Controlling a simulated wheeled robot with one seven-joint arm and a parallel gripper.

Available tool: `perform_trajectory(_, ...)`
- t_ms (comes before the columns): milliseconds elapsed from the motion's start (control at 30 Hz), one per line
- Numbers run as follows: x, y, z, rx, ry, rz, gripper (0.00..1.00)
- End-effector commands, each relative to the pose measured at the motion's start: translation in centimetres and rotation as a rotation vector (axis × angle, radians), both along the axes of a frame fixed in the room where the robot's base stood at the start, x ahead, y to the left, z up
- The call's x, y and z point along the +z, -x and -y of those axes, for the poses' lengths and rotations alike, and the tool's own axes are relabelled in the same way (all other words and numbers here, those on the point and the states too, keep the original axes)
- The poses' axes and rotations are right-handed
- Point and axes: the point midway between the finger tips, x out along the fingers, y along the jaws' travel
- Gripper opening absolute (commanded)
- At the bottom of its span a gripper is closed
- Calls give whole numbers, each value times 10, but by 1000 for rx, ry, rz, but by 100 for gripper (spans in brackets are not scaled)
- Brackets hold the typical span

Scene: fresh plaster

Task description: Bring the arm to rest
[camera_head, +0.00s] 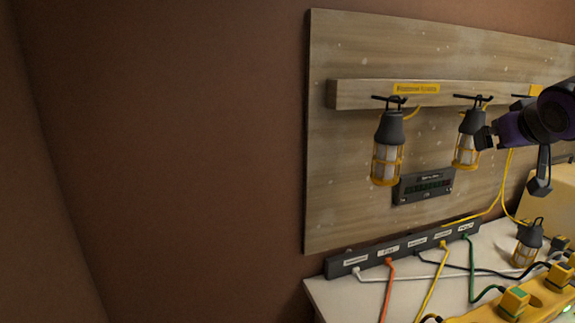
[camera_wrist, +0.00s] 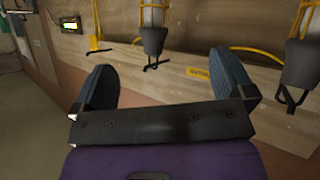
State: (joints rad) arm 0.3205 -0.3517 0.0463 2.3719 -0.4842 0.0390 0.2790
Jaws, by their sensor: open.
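My gripper (camera_head: 512,162) is at the right of the head view, on my purple and black arm, in front of the wooden board and right of the second hanging lantern. In the wrist view my gripper (camera_wrist: 165,85) shows two dark blue-grey fingers spread wide apart, with nothing between them. Beyond the fingers, two lanterns (camera_wrist: 152,40) (camera_wrist: 300,58) and their hooks appear upside down. I cannot tell whether a finger touches anything.
Two lanterns (camera_head: 388,150) (camera_head: 467,142) hang from a wooden rail (camera_head: 360,95) above a small display (camera_head: 423,186). A third lantern (camera_head: 527,246) stands on the white bench (camera_head: 330,297). A labelled strip (camera_head: 345,263) has coloured cables running toward yellow plugs. The left wall is bare.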

Motion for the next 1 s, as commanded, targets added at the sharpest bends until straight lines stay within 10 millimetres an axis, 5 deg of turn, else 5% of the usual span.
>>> perform_trajectory(300, -35, 130, -76, 13, -154, -354, 100)
perform_trajectory(500, -55, 191, -108, 95, -238, -531, 100)
perform_trajectory(667, -61, 210, -117, 126, -260, -587, 100)
perform_trajectory(1000, -61, 210, -118, 127, -261, -591, 100)
